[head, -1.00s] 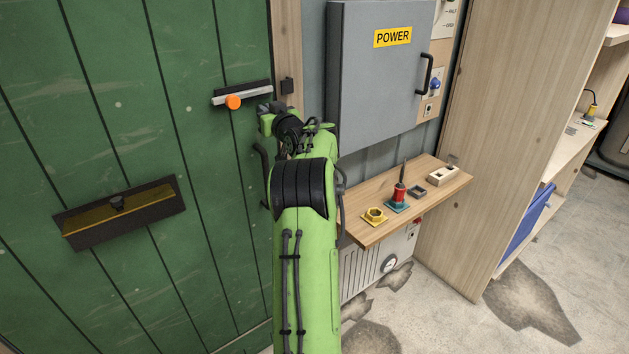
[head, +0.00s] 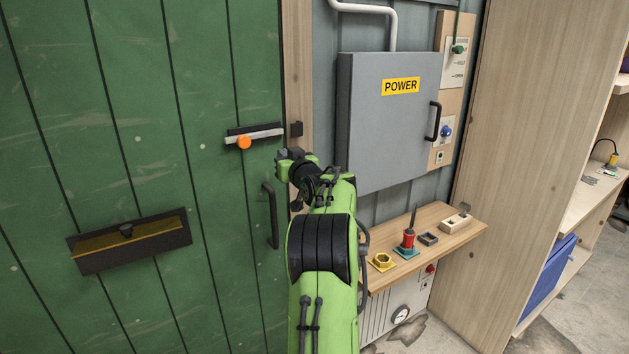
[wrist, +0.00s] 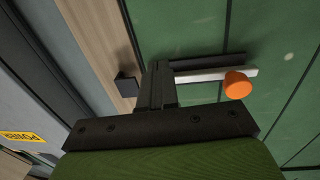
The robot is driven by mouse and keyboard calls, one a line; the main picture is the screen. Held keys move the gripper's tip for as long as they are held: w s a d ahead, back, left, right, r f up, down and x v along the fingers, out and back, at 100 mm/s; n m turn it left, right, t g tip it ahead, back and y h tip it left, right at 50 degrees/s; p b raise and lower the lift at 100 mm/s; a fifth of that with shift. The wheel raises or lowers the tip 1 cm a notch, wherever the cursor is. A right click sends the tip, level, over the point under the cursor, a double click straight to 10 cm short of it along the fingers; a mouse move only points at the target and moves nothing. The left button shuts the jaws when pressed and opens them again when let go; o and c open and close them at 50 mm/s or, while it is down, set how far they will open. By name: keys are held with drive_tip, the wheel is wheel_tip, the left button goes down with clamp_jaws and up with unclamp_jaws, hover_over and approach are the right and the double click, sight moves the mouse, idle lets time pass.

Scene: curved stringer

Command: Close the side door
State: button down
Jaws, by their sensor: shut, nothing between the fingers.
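The green plank door (head: 215,220) fills the left of the head view and also shows in the wrist view (wrist: 285,45). It looks flush with, or very near, its wooden frame (head: 298,70). A black vertical handle (head: 271,215) is near its right edge. Above it sits a sliding bolt (head: 262,133) with an orange knob (head: 244,142). A dark catch (head: 296,129) is on the frame, apart from the bolt's visible end. My gripper (head: 285,156) is shut and empty, just below the bolt. In the wrist view its fingers (wrist: 158,72) overlap the bolt's end; contact cannot be told.
A grey POWER cabinet (head: 385,130) is on the wall right of the frame. Below it, a wooden shelf (head: 420,243) holds several small parts close to my arm. A tall wooden panel (head: 530,130) stands further right. A dark letter slot (head: 130,240) is low on the door.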

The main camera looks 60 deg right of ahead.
drive_tip(key=b+v, duration=0.1)
drive_tip(key=v, duration=0.7)
drive_tip(key=shift+s+d+f+b, duration=0.3)
drive_tip(key=shift+s+d+f, duration=0.05)
drive_tip(key=shift+a, duration=0.1)
drive_tip(key=w+a+n+g+y+p, duration=0.2)
drive_tip(key=a+y, duration=0.2)
drive_tip(key=a, duration=1.1)
drive_tip(key=w+a+n+g+y+p, duration=0.1)
drive_tip(key=w+a+n+y, duration=0.15)
drive_tip(key=a, duration=1.15)
drive_tip(key=s+a+f+g+y+p, duration=0.2)
drive_tip(key=s+a+f+g+y, duration=0.1)
drive_tip(key=s+a, duration=0.75)
drive_tip(key=s+a+f+n+g, duration=0.1)
drive_tip(key=s+a+f, duration=0.1)
drive_tip(key=s, duration=0.3)
drive_tip(key=s+a+f+n+g+p, duration=0.1)
drive_tip(key=s+a+f+g, duration=0.1)
drive_tip(key=s, duration=0.4)
drive_tip(key=a+f, duration=0.1)
drive_tip(key=a, duration=0.1)
drive_tip(key=shift+a+f+g, duration=0.2)
drive_tip(key=shift+a+g, duration=0.1)
